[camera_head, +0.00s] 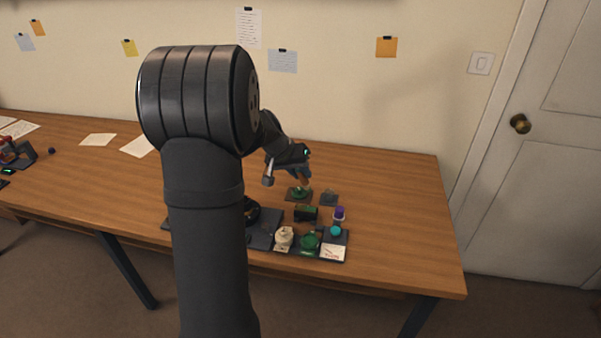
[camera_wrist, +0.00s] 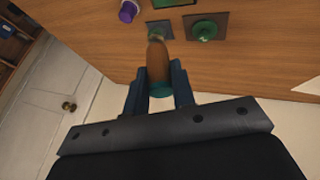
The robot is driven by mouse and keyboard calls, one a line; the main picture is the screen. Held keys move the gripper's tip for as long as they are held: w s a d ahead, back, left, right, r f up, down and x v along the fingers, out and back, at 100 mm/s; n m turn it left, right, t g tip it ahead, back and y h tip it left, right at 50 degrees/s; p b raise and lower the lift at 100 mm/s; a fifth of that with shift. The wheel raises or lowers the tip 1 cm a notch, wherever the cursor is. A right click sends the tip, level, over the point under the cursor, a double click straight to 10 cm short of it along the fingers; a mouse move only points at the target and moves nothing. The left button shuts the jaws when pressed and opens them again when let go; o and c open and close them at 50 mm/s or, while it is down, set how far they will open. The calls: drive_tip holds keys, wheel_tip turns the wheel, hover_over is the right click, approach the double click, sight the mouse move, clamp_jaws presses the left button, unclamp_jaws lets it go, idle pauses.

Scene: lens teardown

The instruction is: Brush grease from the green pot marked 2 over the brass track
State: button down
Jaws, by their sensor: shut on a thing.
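My gripper (camera_wrist: 160,88) is shut on a brush with a brown wooden handle (camera_wrist: 157,60) and a teal end between the fingers. In the head view my gripper (camera_head: 301,174) is small, above the back of the work area. A green pot (camera_head: 310,241) stands in the front row of the dark tray; no number is readable on it. A green round piece with a knob (camera_head: 299,193) rests on a square pad just below my gripper; it also shows in the wrist view (camera_wrist: 205,30). I cannot pick out the brass track; my arm hides part of the tray.
A cream pot (camera_head: 284,238), a teal-topped jar (camera_head: 336,231) and a white dial card (camera_head: 333,253) flank the green pot. A dark green box (camera_head: 306,213), a purple-capped bottle (camera_head: 338,213) and a small grey pad (camera_head: 329,198) stand behind. The table's right side is clear.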

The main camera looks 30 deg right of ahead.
drive_tip(key=shift+r, duration=0.45)
drive_tip(key=shift+f, duration=3.5)
drive_tip(key=shift+w+a+f, duration=0.35)
drive_tip(key=shift+w+f, duration=0.05)
drive_tip(key=shift+f, duration=0.1)
drive_tip(key=shift+s+d, duration=0.35)
drive_tip(key=shift+d+r, duration=0.1)
drive_tip(key=shift+r, duration=3.9)
